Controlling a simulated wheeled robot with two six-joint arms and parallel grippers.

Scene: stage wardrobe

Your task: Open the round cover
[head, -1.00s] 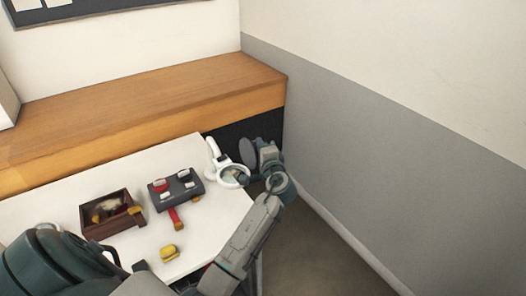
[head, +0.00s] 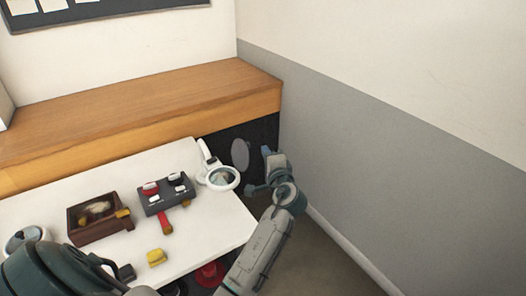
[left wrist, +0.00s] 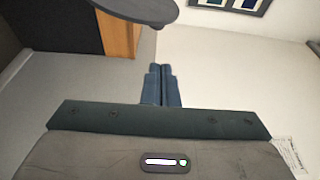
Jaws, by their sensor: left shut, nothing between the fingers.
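The round cover (head: 240,153) is a grey disc standing tilted up at the right back of the white magnifier lamp (head: 204,174). The lamp's ring and lens are uncovered, at the table's right back corner. The cover's dark disc also shows at the top of the left wrist view (left wrist: 140,9). My left gripper (head: 266,151) is shut and empty, just right of the cover with a visible gap. Its closed fingers show in the left wrist view (left wrist: 160,68). My right gripper is not in view.
The white table (head: 205,228) holds a dark wooden box (head: 92,234), a grey switch panel (head: 155,207) with a red handle, and a yellow block (head: 156,257). A wooden bench (head: 150,103) stands behind. A grey wall (head: 350,165) is close on the right.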

